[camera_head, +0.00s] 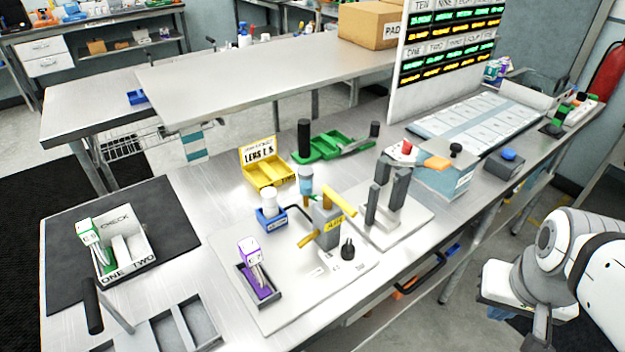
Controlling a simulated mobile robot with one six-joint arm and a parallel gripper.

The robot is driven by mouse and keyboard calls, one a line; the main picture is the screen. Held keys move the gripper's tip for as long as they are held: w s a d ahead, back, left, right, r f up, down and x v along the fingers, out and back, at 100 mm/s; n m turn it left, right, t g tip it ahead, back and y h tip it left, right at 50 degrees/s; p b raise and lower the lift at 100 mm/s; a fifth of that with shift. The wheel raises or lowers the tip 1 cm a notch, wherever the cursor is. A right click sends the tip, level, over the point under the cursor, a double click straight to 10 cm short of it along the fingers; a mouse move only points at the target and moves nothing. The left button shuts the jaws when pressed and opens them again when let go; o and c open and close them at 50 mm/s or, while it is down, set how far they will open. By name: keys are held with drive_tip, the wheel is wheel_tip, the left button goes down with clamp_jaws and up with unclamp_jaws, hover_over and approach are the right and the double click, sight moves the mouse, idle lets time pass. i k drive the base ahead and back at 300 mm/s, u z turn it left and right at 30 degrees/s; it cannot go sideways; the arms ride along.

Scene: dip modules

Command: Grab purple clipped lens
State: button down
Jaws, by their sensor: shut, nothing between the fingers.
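A small white block with purple markings (249,250) stands upright over a purple piece (263,291), with pale prongs between them. This looks like the purple clipped lens. It sits in a small dark grey tray (275,300) at the front left of a light grey base plate (300,312). My white arm (555,240) is at the lower right, well apart from it, beyond the bench's front edge. I cannot make out my gripper's fingers in this view.
A similar green-marked block (87,232) stands in a white CHECK box (137,220) at left. A yellow-handled press (327,220) stands right of the purple lens, with a blue holder (270,222) behind it. A black-handled lever (93,305) is at front left.

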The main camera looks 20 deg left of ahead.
sight(251, 253)
drive_tip(key=u, duration=1.9)
